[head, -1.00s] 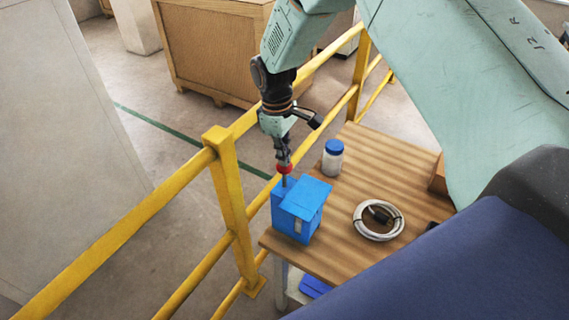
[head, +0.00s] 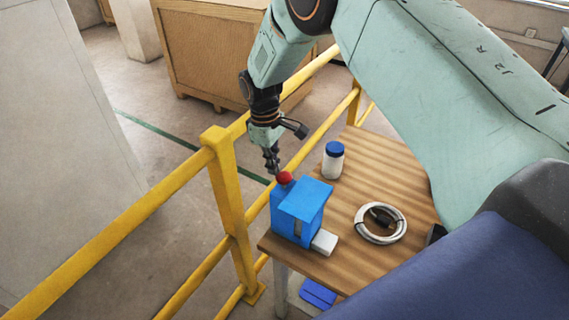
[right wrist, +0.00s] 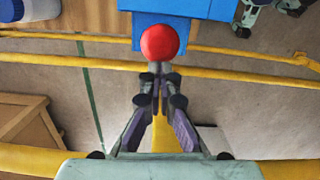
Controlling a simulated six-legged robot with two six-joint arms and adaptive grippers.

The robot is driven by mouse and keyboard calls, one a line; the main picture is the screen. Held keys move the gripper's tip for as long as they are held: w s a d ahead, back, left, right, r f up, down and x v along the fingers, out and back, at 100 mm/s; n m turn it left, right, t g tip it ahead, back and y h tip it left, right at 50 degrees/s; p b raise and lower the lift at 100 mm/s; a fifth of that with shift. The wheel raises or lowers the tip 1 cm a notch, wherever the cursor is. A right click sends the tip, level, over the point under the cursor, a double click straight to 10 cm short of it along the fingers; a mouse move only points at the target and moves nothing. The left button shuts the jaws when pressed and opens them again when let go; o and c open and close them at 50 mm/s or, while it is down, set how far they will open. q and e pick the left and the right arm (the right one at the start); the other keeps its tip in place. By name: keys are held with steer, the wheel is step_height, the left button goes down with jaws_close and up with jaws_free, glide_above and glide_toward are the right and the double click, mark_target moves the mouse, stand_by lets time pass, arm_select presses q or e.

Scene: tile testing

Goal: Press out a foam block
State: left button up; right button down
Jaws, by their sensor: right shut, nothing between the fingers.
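A blue box-shaped press (head: 303,205) stands on the near left corner of the wooden table. Its red ball knob (head: 285,178) sits low, close to the top of the press. A pale grey-white foam block (head: 324,242) lies at the foot of the press, on its right side, on the table. My right gripper (head: 273,170) is shut and empty, with its fingertips at the knob. In the right wrist view, the shut fingertips (right wrist: 160,70) are right against the red ball (right wrist: 160,43), touching or nearly so. My left gripper is not in view.
A white bottle with a blue lid (head: 333,160) and a coiled grey cable (head: 381,223) stand on the table (head: 345,205). A yellow railing (head: 228,195) runs close along the table's left side. A large wooden crate (head: 212,52) stands beyond it.

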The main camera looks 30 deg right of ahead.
steer(key=shift+w+a+f, duration=0.1)
steer(key=shift+w, duration=0.1)
step_height(320, 180, up, 12)
steer(key=w, duration=0.1)
steer(key=shift+a, duration=0.35)
steer(key=shift+a, duration=0.1)
stand_by(0.5)
stand_by(0.8)
